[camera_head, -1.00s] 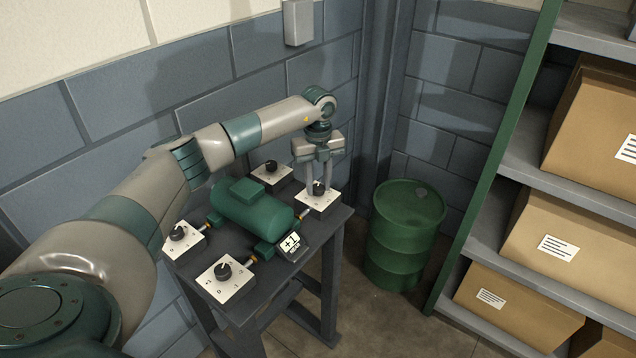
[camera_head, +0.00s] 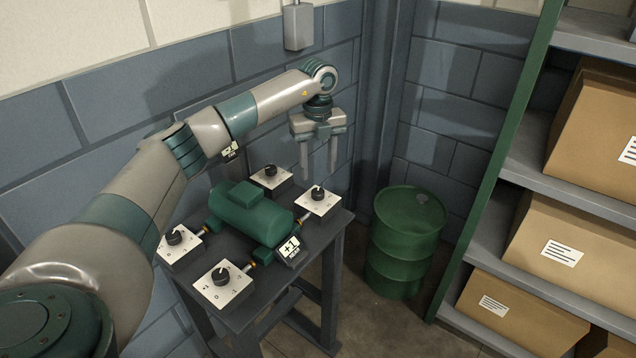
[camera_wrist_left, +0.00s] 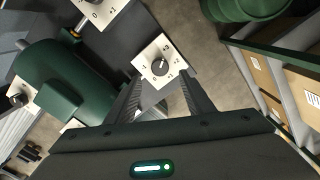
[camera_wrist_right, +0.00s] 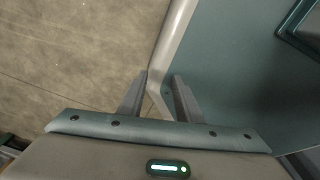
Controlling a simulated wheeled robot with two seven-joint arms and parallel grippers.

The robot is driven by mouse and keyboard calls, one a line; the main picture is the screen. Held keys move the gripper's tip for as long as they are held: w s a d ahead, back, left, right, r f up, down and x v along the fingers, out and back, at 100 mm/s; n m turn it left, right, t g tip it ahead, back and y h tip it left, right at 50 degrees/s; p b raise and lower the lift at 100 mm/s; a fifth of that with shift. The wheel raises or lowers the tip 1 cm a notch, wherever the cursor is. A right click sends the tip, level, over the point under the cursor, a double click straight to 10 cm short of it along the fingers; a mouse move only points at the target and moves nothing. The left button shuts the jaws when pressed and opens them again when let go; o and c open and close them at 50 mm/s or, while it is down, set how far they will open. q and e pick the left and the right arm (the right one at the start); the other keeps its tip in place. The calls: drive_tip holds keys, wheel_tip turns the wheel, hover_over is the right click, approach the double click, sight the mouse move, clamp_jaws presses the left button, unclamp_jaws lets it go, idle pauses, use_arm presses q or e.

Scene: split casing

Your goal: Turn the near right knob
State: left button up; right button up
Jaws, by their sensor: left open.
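Four white plates with black knobs sit around a green motor-like casing (camera_head: 250,210) on a dark table. The knob at the table's right corner (camera_head: 317,193) stands on its numbered plate. In the left wrist view this knob (camera_wrist_left: 159,66) lies between and beyond the fingers, its white pointer towards the upper right. My left gripper (camera_head: 319,170) points down above and behind it, open, empty and apart from it. The other knobs are at the front (camera_head: 221,275), left (camera_head: 174,237) and back (camera_head: 270,171). My right gripper (camera_wrist_right: 158,90) shows open only in its wrist view.
A tilted "+1" sign (camera_head: 290,249) stands at the casing's near right end. A green drum (camera_head: 405,240) stands right of the table, then a shelf with cardboard boxes (camera_head: 555,235). A block wall is close behind the table.

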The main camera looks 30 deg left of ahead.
use_arm(q)
wheel_tip(320, 180, up, 10)
drive_tip(key=b, duration=0.2)
drive_tip(key=shift+r, duration=0.25)
use_arm(e)
drive_tip(key=w+a+t, duration=0.2)
drive_tip(key=w+a, duration=0.2)
drive_tip(key=w, duration=0.6)
drive_tip(key=shift+r+t+y, duration=0.3)
drive_tip(key=shift+y, duration=0.1)
use_arm(q)
drive_tip(key=shift+s+f, duration=0.1)
use_arm(e)
drive_tip(key=shift+s, duration=0.1)
